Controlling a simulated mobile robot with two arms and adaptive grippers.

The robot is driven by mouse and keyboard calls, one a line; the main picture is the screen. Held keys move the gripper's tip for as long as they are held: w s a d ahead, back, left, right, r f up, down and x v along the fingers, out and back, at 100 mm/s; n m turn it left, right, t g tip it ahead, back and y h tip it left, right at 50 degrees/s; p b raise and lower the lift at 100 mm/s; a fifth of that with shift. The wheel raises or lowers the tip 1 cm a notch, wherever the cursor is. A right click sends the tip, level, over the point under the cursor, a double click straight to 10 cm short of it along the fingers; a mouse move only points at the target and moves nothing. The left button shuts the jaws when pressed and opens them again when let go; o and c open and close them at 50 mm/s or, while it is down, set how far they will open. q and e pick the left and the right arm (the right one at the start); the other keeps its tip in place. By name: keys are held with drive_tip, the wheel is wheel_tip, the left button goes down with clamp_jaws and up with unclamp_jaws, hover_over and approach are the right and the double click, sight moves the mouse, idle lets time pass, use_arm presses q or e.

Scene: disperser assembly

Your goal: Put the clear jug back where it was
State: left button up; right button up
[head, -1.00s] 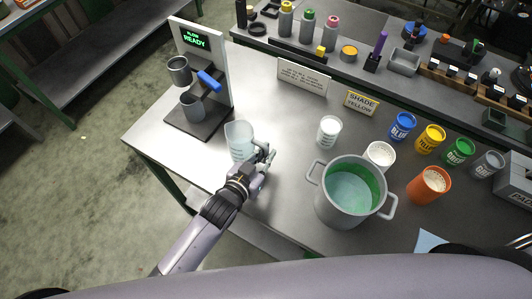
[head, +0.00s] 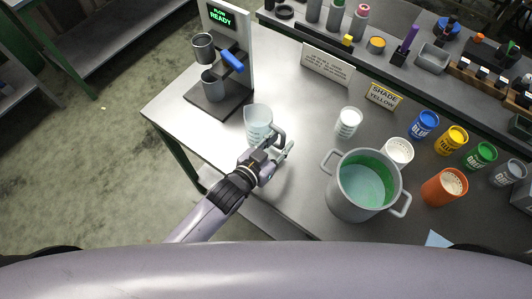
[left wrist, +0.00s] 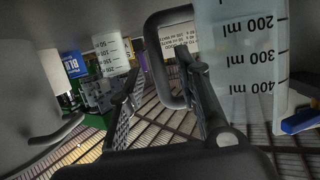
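The clear jug (head: 257,118) stands upright on the grey table, in front of the dispenser stand. Its graduated wall (left wrist: 240,65) and dark handle (left wrist: 153,60) fill the upper right of the left wrist view. My left gripper (head: 283,146) is just beside the jug on its handle side. In the left wrist view its fingers (left wrist: 165,100) are spread with a clear gap and nothing gripped between them. The finger nearer the jug is close to the handle; I cannot tell whether they touch. My right gripper is not in view.
The dispenser stand (head: 243,50), reading READY, is behind the jug. A large grey pot (head: 340,203) with pale liquid stands to the right. A white graduated beaker (head: 348,122) and coloured cans (head: 424,125) lie beyond. The table's left front edge is near the jug.

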use_arm(q)
drive_tip(key=b+v, duration=0.1)
drive_tip(key=v, duration=0.9)
drive_tip(key=shift+s+a, duration=0.2)
drive_tip(key=shift+r, duration=0.15)
drive_tip(key=shift+w, duration=0.1)
